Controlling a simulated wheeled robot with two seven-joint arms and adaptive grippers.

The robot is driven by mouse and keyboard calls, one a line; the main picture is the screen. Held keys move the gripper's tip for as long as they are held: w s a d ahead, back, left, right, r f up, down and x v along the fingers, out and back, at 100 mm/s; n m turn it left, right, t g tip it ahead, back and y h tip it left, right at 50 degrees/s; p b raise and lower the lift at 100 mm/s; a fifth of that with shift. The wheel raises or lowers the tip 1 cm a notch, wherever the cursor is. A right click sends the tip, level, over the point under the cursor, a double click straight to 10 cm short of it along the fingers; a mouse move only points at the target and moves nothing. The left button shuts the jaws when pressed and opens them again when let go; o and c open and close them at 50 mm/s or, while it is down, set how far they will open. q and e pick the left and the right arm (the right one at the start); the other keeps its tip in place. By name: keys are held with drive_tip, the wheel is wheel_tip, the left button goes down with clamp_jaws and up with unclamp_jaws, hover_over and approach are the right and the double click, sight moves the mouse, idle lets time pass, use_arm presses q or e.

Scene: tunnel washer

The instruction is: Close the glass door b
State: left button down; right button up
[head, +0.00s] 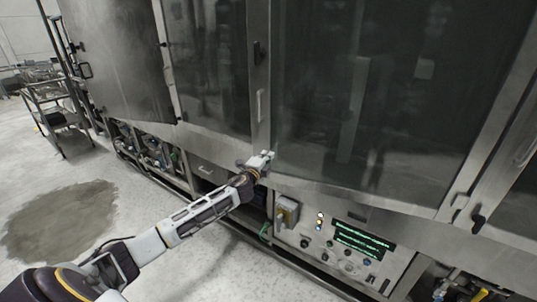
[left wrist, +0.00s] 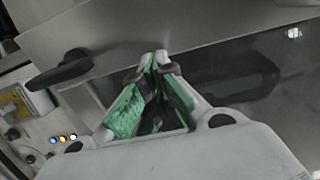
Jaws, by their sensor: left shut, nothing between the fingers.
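Several glass doors line the front of the steel washer; I cannot read which one is b. A large dark glass door (head: 400,95) fills the middle right of the head view and looks flush or nearly flush with its frame. A narrower glass door (head: 213,60) stands to its left. My left gripper (head: 266,156) is at the lower left corner of the large door, fingers shut and empty. In the left wrist view its fingertips (left wrist: 155,58) are close to the steel frame; contact is unclear. A black handle (left wrist: 65,70) shows left of them. My right gripper is not in view.
A control panel (head: 340,240) with a green-lit screen and a yellow-grey switch box (head: 286,213) sit below the large door. A steel door (head: 115,55) stands at the far left. A metal cart (head: 55,105) is behind it. The floor at left is clear, with a dark wet-looking patch (head: 60,220).

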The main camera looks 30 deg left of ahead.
use_arm(q)
drive_tip(key=shift+w+a, duration=0.15)
drive_tip(key=shift+w, duration=0.8)
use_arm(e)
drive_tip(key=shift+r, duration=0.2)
